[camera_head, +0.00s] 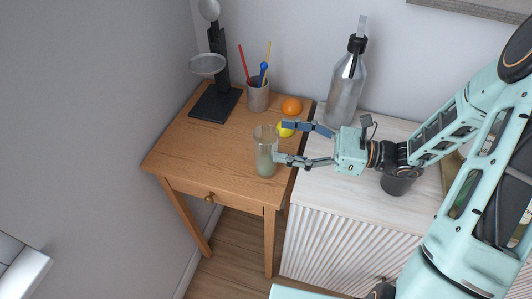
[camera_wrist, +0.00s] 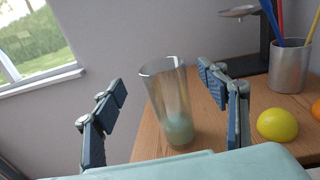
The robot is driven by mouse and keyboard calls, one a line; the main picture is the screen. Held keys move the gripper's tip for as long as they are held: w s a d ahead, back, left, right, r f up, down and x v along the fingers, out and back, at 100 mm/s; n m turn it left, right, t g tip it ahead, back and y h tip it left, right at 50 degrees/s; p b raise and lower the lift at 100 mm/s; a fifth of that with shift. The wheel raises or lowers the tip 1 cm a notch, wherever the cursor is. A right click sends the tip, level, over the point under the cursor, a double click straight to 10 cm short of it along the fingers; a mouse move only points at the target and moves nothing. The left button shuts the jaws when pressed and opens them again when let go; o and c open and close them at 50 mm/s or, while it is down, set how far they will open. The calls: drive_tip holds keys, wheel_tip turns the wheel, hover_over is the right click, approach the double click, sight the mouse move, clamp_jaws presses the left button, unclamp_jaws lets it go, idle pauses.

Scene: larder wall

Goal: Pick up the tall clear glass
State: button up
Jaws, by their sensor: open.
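The tall clear glass (camera_head: 265,152) stands upright near the right side of the small wooden table (camera_head: 190,150). It also shows in the wrist view (camera_wrist: 170,100), with a greenish tint in its lower part. My gripper (camera_head: 279,141) is open and comes at the glass from the right. In the wrist view my gripper's fingers (camera_wrist: 162,88) are apart, with the glass beyond and between them, nearer the right finger. I cannot tell whether a finger touches the glass.
A yellow lemon (camera_wrist: 277,124) and an orange (camera_head: 291,106) lie behind the glass. A cup of pens (camera_head: 258,97) and a black stand (camera_head: 216,100) are farther back. A large bottle (camera_head: 345,90) stands on the white cabinet (camera_head: 325,185). The table's front left is clear.

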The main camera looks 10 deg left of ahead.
sight(254, 134)
drive_tip(key=a+p, duration=0.1)
drive_tip(key=a, duration=0.4)
drive_tip(key=shift+w+a, duration=0.1)
drive_tip(key=shift+a, duration=0.05)
drive_tip(key=shift+r, duration=0.1)
clamp_jaws()
